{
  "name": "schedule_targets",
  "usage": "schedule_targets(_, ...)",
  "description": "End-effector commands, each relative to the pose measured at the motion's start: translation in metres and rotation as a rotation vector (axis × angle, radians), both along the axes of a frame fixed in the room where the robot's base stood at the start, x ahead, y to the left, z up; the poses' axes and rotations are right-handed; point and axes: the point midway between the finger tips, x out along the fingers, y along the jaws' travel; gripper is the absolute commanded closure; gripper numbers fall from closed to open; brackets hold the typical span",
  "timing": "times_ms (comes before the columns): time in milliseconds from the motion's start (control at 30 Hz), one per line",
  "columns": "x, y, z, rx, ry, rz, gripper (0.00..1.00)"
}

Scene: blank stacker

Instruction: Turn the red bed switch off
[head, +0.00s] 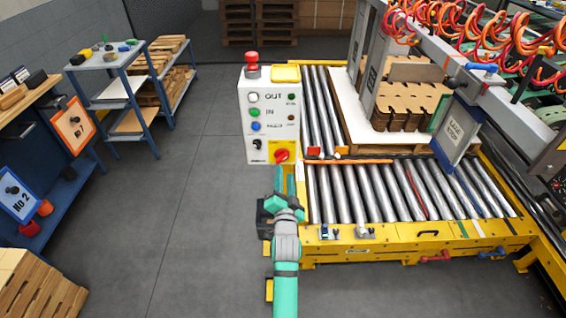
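The white control box (254,104) stands at the left end of the roller bed. A red rotary switch (282,155) on a yellow plate sits at the lower right of its front face, and its handle looks slanted. Its label is too small to read. My gripper (285,172) is just below and in front of this switch, fingers pointing toward the box. The two teal fingers look apart with nothing between them. I cannot tell whether a fingertip touches the switch.
Open floor (190,190) lies left.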

Motion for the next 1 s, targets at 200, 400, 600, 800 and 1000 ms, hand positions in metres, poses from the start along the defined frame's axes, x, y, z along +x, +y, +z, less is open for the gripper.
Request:
schedule_targets(200,0.039,0.004,0.000,0.001,0.000,0.006,0.69)
schedule_targets(400,0.064,0.006,0.000,-0.001,-0.001,0.008,0.69)
schedule_targets(600,0.074,0.005,0.000,-0.001,0.000,0.007,0.69)
schedule_targets(800,0.075,0.005,-0.001,-0.001,0.001,0.006,0.69)
schedule_targets(1000,0.075,0.004,0.000,-0.001,0.001,0.006,0.95)
